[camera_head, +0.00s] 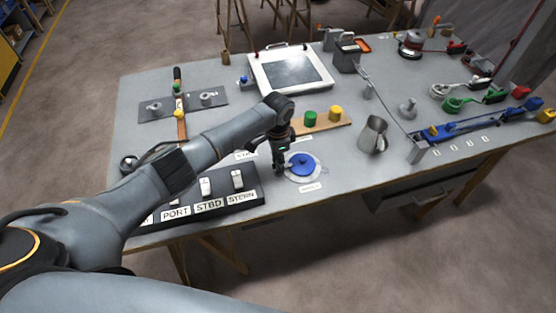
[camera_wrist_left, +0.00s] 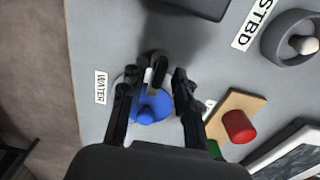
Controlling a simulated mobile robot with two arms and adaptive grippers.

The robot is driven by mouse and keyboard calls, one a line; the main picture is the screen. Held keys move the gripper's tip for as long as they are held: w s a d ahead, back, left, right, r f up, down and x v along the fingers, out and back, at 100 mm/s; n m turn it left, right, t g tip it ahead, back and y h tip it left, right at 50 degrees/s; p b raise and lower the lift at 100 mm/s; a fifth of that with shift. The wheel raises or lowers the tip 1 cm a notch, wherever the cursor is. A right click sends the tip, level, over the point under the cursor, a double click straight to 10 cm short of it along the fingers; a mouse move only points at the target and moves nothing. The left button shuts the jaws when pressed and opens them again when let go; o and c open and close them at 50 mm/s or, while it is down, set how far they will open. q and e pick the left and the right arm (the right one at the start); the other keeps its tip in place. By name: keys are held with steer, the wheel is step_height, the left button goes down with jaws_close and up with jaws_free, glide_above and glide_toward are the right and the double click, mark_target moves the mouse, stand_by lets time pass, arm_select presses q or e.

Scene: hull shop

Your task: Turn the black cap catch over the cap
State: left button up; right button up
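The blue cap (camera_head: 302,164) sits on a pale round deck plate near the table's front edge, with a label in front of it. In the left wrist view the blue cap (camera_wrist_left: 152,106) shows between my fingers, beside a label reading WATER. The black cap catch (camera_wrist_left: 157,66) shows at the cap's edge, near my fingertips; in the head view I cannot make it out behind the gripper. My left gripper (camera_head: 280,166) points down at the cap's left side. In the wrist view the left gripper (camera_wrist_left: 154,84) is open, its fingers apart; contact with the catch cannot be told. My right gripper is not in view.
A switch box (camera_head: 212,200) labelled PORT, STBD and STERN stands left of the cap. Behind is a wooden strip (camera_head: 322,127) with green and yellow knobs. A metal jug (camera_head: 373,135) stands to the right. The table between cap and jug is clear.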

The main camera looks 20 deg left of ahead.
arm_select(q)
step_height(320, 180, up, 12)
stand_by(0.7)
stand_by(0.4)
